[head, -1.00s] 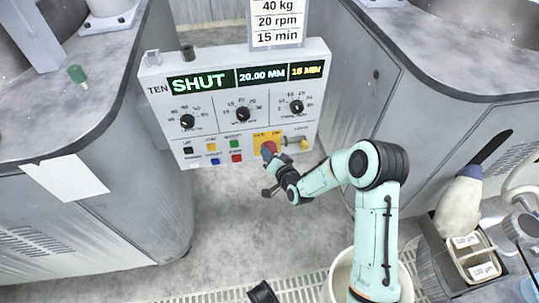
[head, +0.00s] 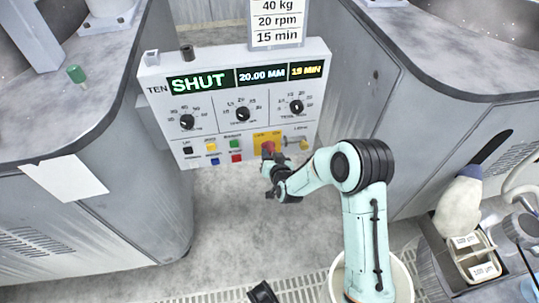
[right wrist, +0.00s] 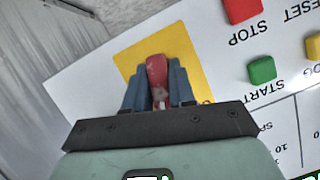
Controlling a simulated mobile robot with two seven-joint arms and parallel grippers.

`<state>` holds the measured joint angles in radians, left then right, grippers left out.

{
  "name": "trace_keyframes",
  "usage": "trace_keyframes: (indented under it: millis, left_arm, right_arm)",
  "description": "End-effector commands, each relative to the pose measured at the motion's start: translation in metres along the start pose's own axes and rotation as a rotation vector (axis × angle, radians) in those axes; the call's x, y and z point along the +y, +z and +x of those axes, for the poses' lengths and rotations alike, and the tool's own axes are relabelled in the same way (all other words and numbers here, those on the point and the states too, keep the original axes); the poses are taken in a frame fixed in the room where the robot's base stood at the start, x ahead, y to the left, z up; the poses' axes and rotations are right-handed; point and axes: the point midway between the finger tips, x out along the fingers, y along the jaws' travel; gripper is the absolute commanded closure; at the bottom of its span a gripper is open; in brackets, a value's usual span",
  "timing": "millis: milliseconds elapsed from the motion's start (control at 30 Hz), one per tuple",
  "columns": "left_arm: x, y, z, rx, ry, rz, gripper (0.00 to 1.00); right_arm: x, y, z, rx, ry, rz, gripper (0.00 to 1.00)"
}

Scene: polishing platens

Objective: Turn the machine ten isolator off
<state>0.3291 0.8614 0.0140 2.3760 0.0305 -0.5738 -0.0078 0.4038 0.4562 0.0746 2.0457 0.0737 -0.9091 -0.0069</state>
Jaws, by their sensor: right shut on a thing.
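The machine ten control panel (head: 220,125) is a white box marked TEN, with a green SHUT display. The isolator is a red handle (head: 268,147) on a yellow plate (head: 277,137) at the panel's lower right. My right gripper (head: 269,159) is at this handle. In the right wrist view its blue fingers (right wrist: 159,85) stand on either side of the red handle (right wrist: 157,72) and are shut on it, over the yellow plate (right wrist: 190,62). The fingers and wrist hide part of the plate, and I cannot read the handle's position.
Red STOP (right wrist: 241,9) and green START (right wrist: 262,70) buttons lie close to the gripper. Three dials, including the middle one (head: 242,114), sit above. A small brass-coloured fitting (head: 304,144) is right of the plate. Grey cabinets flank the panel; the floor below is open.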

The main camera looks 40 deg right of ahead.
Motion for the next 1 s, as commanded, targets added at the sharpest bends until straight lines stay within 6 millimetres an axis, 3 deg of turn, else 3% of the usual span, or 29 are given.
trace_keyframes:
  millis: [400,1000]
  left_arm:
    - [0.018,-0.021,-0.018,0.068,0.031,0.017,1.0]
    - [0.026,0.027,-0.051,-0.075,0.036,0.028,1.0]
  right_arm:
    - [-0.002,-0.001,-0.001,0.0,0.148,-0.367,1.0]
    - [0.001,-0.002,-0.001,0.001,0.348,-0.846,1.0]
